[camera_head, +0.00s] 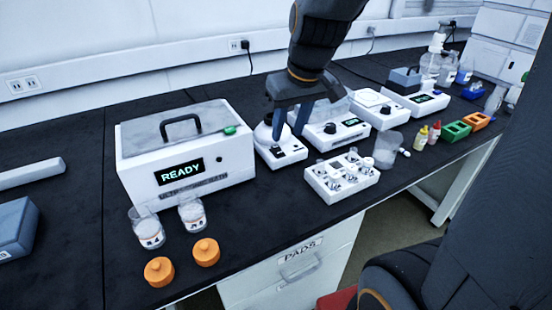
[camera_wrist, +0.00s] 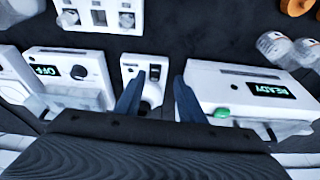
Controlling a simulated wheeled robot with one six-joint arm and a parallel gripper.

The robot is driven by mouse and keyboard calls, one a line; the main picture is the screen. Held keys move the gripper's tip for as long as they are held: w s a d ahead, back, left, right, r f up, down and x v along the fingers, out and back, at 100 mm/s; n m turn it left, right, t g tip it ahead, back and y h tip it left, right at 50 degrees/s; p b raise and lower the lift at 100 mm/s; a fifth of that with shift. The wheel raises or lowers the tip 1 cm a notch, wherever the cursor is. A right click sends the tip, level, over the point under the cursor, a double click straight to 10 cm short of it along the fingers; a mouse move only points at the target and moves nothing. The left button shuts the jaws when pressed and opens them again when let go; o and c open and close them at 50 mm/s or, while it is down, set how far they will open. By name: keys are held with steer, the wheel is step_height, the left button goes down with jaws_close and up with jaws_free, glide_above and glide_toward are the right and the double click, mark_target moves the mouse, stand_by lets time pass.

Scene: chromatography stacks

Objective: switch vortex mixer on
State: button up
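The vortex mixer appears to be the small white device (camera_head: 290,154) between the large READY box and a unit with a dial. Its round top is partly hidden by my gripper in the head view. In the wrist view its white body (camera_wrist: 143,61) shows beyond my fingers, with small dark marks on its front panel.
The READY box (camera_head: 188,158), with a handled lid and green knob, stands close on the left. A dial unit with a green display (camera_head: 338,132) stands close on the right. A white vial block (camera_head: 341,178) is in front.

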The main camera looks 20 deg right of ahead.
steer(key=b, duration=0.4)
glide_toward(276, 148)
steer(key=shift+n+t, duration=0.3)
steer(key=x, duration=0.3)
steer(key=b+x, duration=0.1)
steer(key=x, duration=0.3)
steer(key=shift+s+f, duration=0.2)
